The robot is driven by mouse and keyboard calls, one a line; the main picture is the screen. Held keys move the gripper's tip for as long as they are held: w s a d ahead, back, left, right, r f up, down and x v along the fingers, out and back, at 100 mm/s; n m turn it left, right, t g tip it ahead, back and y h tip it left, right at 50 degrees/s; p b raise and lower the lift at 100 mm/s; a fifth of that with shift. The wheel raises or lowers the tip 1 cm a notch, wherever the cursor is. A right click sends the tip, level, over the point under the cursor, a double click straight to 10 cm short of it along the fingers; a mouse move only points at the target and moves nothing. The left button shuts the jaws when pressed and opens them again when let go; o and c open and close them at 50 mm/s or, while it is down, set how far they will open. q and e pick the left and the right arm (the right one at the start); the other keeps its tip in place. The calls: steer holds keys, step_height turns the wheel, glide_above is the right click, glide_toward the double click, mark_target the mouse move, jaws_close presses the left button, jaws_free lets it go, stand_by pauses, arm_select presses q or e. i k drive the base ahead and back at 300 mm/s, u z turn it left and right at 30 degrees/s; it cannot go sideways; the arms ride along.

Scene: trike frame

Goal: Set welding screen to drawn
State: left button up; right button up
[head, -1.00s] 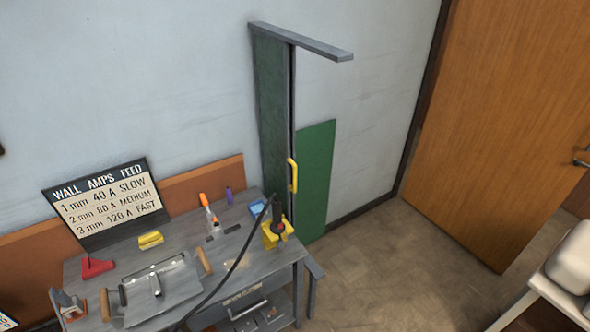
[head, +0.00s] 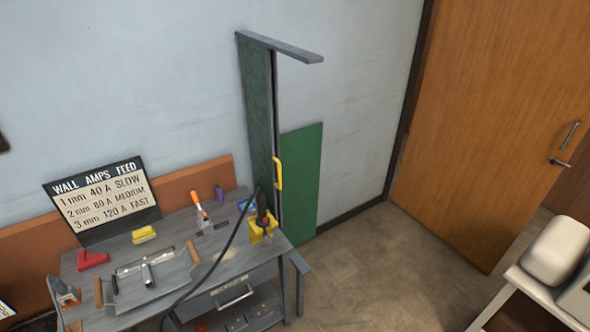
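The welding screen (head: 259,125) is a dark green panel gathered at the wall behind the right end of the workbench. A grey rail (head: 285,47) runs from its top out to the right. A yellow handle (head: 278,173) stands upright on the screen's right edge. A brighter green panel (head: 302,180) stands by the wall to the right of the handle; I cannot tell whether it belongs to the screen. Neither of my grippers is in view.
The grey workbench (head: 205,243) holds a tray (head: 148,274), a yellow torch holder (head: 262,230) with a black cable, and small tools. An amps chart (head: 104,200) stands at its back. Bare floor (head: 370,262) lies to the right, before a wooden door (head: 490,120). A white table (head: 522,284) is at lower right.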

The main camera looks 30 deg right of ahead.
mark_target(256, 58)
steer(key=z, duration=0.15)
steer(key=i, duration=1.15)
steer(key=u, duration=0.2)
